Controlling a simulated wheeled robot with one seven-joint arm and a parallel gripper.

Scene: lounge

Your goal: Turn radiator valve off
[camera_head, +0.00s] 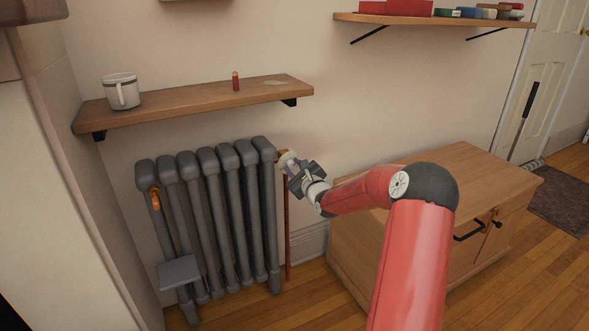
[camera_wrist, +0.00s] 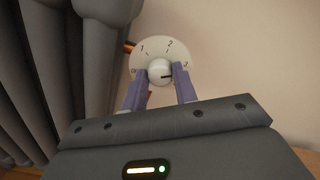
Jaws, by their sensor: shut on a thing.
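The grey radiator (camera_head: 215,215) stands against the wall. Its valve (camera_head: 286,158) is at the upper right end, on a copper pipe. In the wrist view the valve has a white dial (camera_wrist: 152,48) with printed numbers, 1 and 2 clearly readable, and a round white knob (camera_wrist: 160,71) with a dark pointer mark aimed right. My gripper (camera_head: 291,168) is at the valve, reaching in from the right. In the wrist view its two purple-grey fingers (camera_wrist: 160,86) are on either side of the knob, shut on it. The lower part of the knob is partly hidden between the fingers.
A wooden shelf (camera_head: 200,102) above the radiator holds a white mug (camera_head: 121,92) and a small red-brown cylinder (camera_head: 235,81). A wooden cabinet (camera_head: 450,165) stands to the right. A higher shelf (camera_head: 440,20) holds a red box and small items.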

